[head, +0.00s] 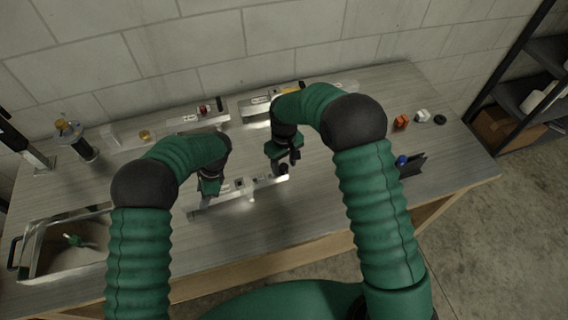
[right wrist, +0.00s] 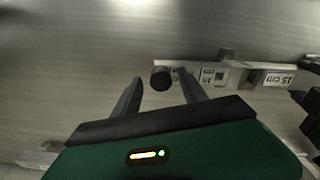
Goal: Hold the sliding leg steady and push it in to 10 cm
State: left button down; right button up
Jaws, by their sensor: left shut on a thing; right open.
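The aluminium trailer piece (head: 243,193) lies near the middle of the bench, with the sliding leg (head: 272,180) at its right end in the head view. In the right wrist view the leg (right wrist: 188,70) ends in a round black foot (right wrist: 160,77). A "15 cm" label (right wrist: 280,78) shows further along, and a smaller label nearer the foot is hard to read. My left gripper (head: 208,190) is shut on the piece toward its left part; its fingertips are partly hidden. My right gripper (head: 290,160) is open, its fingers (right wrist: 160,88) either side of the foot in the picture; contact is unclear.
Other aluminium pieces (head: 198,120) lie along the back of the bench (head: 330,215). A metal tray (head: 35,255) is at the left. Orange (head: 402,121) and white (head: 422,116) items and a dark holder (head: 412,165) are at the right. The front middle is bare.

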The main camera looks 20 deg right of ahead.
jog(key=shift+f, duration=0.15)
grip_shut()
dwell(1.4)
